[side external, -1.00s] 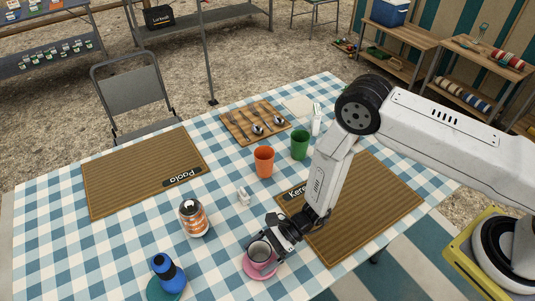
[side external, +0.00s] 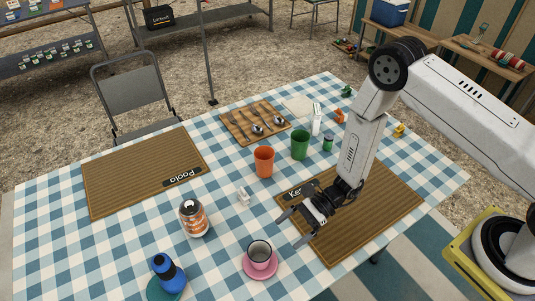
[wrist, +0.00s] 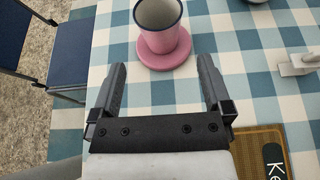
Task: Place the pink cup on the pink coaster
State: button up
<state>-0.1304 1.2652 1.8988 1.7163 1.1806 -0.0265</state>
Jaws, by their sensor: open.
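The pink cup (side external: 259,255) stands upright on the round pink coaster (side external: 261,274) near the table's front edge in the side external view. In the wrist view the cup (wrist: 159,24) sits on the coaster (wrist: 164,55), which shows all around its near side. My gripper (side external: 292,228) is open and empty, beyond and to the right of the cup, over the edge of the name-marked brown placemat. In the wrist view the spread fingers (wrist: 163,80) point toward the coaster with clear tablecloth between them. Nothing touches the cup except the coaster.
An orange cup (side external: 264,162) and green cup (side external: 300,145) stand farther back. The brown placemat (side external: 385,205) lies under my arm.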

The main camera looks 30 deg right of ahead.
jog(key=shift+v, duration=1)
jog(key=s+d+r+n+t+h, duration=0.1)
jog(key=s+d+r+n+h, duration=0.1)
jog(key=d+r+n+h, duration=0.4)
jog(key=s+d+r+n+t+h, duration=0.1)
jog(key=s+d+r+n+h, duration=0.1)
jog(key=d+r+n+h, duration=0.5)
jog(key=d+r+n, duration=0.5)
jog(key=d+r, duration=0.1)
jog(key=r, duration=0.2)
jog(key=shift+s+t, duration=0.3)
jog(key=shift+s, duration=0.1)
